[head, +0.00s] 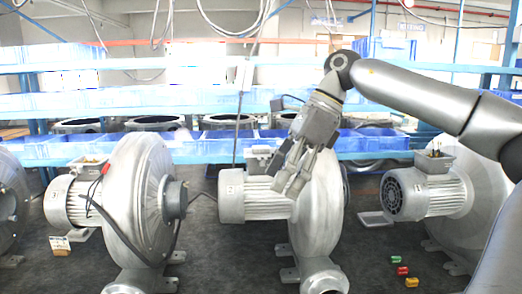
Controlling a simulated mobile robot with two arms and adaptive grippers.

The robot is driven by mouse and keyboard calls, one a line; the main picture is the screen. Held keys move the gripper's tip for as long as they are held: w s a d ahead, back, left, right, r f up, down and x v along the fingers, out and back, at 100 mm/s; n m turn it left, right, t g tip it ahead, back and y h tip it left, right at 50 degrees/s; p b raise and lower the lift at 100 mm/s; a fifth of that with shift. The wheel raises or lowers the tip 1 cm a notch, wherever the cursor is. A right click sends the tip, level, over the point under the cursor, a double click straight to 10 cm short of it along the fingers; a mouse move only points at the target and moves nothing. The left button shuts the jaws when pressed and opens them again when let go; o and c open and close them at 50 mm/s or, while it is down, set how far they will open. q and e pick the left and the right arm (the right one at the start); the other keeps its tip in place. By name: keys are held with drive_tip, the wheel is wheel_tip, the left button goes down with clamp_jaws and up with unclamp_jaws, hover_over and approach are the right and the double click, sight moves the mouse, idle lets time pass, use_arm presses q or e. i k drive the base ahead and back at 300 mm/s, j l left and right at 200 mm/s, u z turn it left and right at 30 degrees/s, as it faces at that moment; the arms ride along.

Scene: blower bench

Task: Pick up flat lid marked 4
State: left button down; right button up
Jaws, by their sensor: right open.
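No lid with a readable 4 can be made out. A flat grey plate (375,218) lies on the bench left of the right blower's motor; I cannot tell whether it is the lid. My right gripper (288,186) is open and points down in front of the middle blower (325,200), beside its motor (250,195). Its fingers hide part of the motor and housing. I see nothing between the fingers, and cannot tell whether they touch the blower. My left gripper is not in view.
The left blower (140,190) has a black cable and red clip. A small marked card (60,242) stands before its motor. The right blower's motor (425,190) has an open top box. Small green (395,260) and red (402,270) pieces lie on the dark bench (215,265).

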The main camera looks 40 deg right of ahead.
sight(259, 151)
drive_tip(key=i+l, duration=0.35)
drive_tip(key=l, duration=0.15)
drive_tip(key=i+l, duration=0.3)
drive_tip(key=l, duration=0.2)
drive_tip(key=i+l, duration=0.35)
drive_tip(key=l, duration=0.15)
drive_tip(key=i+l, duration=0.3)
drive_tip(key=l, duration=0.2)
